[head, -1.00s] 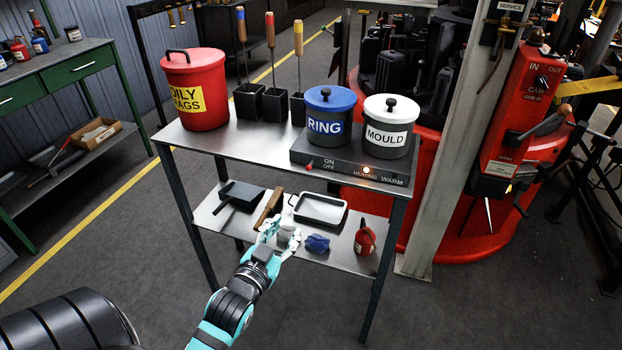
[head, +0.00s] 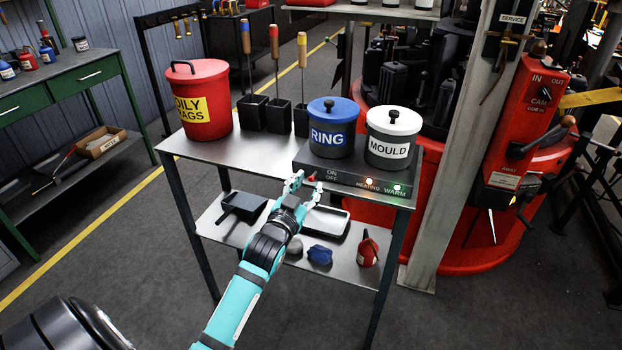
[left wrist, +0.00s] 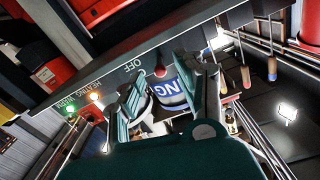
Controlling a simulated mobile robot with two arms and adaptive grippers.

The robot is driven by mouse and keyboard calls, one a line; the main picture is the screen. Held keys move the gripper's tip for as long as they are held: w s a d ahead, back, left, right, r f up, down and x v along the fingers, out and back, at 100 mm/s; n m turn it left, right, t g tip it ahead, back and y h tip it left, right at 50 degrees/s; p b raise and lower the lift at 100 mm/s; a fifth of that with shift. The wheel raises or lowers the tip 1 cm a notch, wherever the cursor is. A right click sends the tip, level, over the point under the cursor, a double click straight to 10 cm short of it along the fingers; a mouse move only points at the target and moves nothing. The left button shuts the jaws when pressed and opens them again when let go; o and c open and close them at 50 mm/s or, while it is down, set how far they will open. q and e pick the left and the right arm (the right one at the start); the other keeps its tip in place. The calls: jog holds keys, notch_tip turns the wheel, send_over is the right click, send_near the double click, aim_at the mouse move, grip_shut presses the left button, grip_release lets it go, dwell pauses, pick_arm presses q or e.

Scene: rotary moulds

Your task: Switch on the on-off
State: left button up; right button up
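The on-off switch (head: 311,177) is a small red part on the front of the dark warmer (head: 345,176), beside the ON and OFF lettering. It also shows in the left wrist view (left wrist: 160,71). I cannot tell which way it is set. My left gripper (head: 305,184) is open and empty, close in front of the switch. In the left wrist view its fingers (left wrist: 160,80) stand apart, with the switch between and beyond them. I cannot tell if they touch it. The HEATING lamp (head: 369,181) and the green WARM lamp (head: 398,189) glow. My right gripper is not in view.
The RING pot (head: 331,138) and MOULD pot (head: 389,150) stand on the warmer. A red oily-rags bin (head: 205,115) and tool holders stand to the left on the table (head: 225,150).

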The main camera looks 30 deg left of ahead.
aim_at(311, 180)
pick_arm(q)
jog(key=shift+x, duration=1.55)
jog(key=shift+c, duration=0.2)
grip_shut()
